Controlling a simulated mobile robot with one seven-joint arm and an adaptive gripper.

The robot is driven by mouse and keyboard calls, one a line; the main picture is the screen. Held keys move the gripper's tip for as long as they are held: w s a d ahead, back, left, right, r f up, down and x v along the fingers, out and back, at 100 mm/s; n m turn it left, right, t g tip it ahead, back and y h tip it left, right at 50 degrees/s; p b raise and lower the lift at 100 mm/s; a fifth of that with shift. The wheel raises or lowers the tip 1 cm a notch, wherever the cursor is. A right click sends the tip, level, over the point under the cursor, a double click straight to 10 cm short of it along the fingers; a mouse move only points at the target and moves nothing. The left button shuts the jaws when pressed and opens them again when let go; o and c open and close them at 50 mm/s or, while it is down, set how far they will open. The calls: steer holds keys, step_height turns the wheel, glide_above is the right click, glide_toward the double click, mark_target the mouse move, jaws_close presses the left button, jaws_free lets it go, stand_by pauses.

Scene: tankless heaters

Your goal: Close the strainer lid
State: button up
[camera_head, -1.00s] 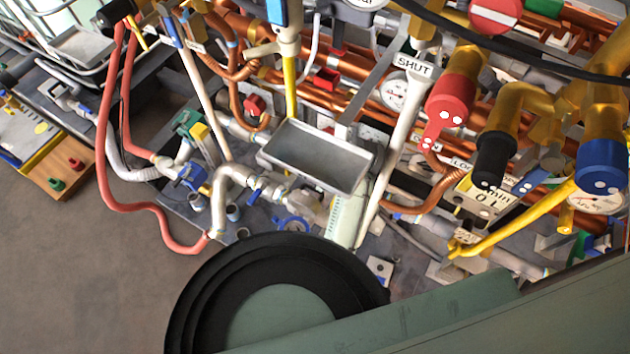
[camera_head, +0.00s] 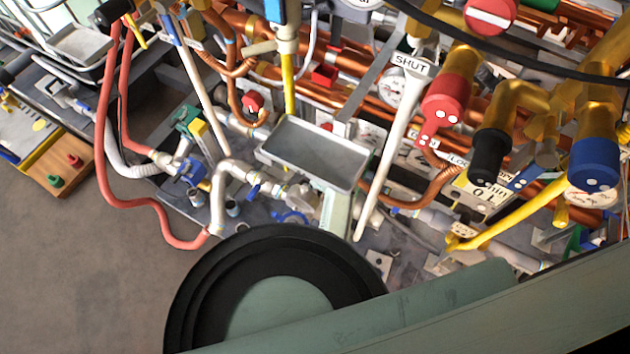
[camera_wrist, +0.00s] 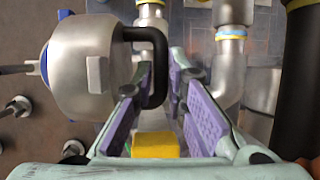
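In the wrist view, a silver rounded metal body (camera_wrist: 85,65) with a bent black handle (camera_wrist: 160,60) fills the upper left. It looks like the strainer lid or its housing, but I cannot tell which part is the lid or how far it stands open. My gripper (camera_wrist: 165,75) has purple pads and its fingers are apart. The black handle's bend reaches into the space between the fingertips; I cannot tell whether it touches a pad. In the head view my gripper is hidden behind my own arm, and I cannot make out the strainer there.
A yellow block (camera_wrist: 155,145) shows between the fingers' bases. Silver pipes (camera_wrist: 230,65) run close on the right. In the head view, a grey tray (camera_head: 315,152), a red hose (camera_head: 105,150) and a red valve handle (camera_head: 447,100) crowd the area. Bare floor (camera_head: 80,270) lies lower left.

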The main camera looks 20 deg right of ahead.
jaws_close()
